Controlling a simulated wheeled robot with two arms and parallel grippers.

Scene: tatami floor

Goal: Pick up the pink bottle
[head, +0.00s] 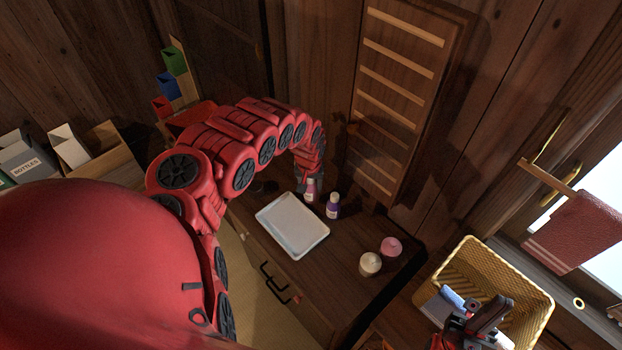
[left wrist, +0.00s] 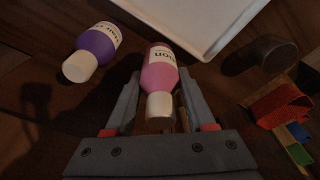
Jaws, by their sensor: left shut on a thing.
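The pink bottle (head: 311,187) with a white cap stands on the dark wooden cabinet, just right of the white tray. My left gripper (head: 312,177) reaches down over it and partly hides it. In the left wrist view the pink bottle (left wrist: 160,73) lies between the fingers of my left gripper (left wrist: 159,90), which is shut on it. A purple bottle (head: 333,206) with a white cap stands close to its right; it also shows in the left wrist view (left wrist: 95,45). My right gripper (head: 488,318) is at the lower right, in front of the yellow basket; its jaw opening is unclear.
The white tray (head: 292,226) lies left of the bottles. A cream jar (head: 370,265) and a pink jar (head: 391,247) stand nearer the cabinet's right end. The yellow basket (head: 532,291) holds a blue item. A slatted wooden rack (head: 398,95) rises behind the bottles.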

